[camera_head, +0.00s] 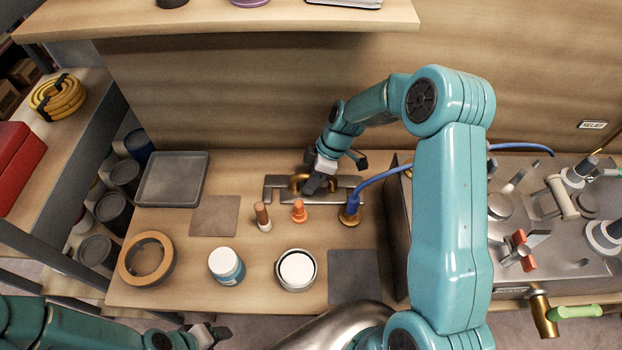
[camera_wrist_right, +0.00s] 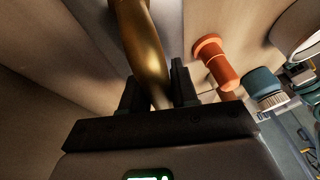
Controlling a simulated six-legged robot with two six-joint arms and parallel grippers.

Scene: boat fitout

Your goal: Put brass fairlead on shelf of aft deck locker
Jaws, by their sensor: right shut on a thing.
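The brass fairlead (camera_head: 296,180) is at the back middle of the bench, by a grey metal plate (camera_head: 346,196). My right gripper (camera_head: 313,183) is shut on it and partly hides it. In the right wrist view the curved brass piece (camera_wrist_right: 143,42) rises from between the two dark fingers (camera_wrist_right: 158,92). I cannot tell whether it still touches the plate or bench. My left gripper (camera_head: 215,336) is low at the bottom left, away from the fairlead, its jaw state unclear. A wooden shelf (camera_head: 215,20) crosses the top of the head view; I cannot tell if it is the locker shelf.
On the bench are an orange-red plug (camera_head: 299,211), a brown-capped stick (camera_head: 262,216), a blue jar (camera_head: 226,266), a white-topped tin (camera_head: 297,270), a tape roll (camera_head: 127,261) and a grey tray (camera_head: 172,178). A blue-handled brass tool (camera_head: 350,211) stands right of the gripper.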

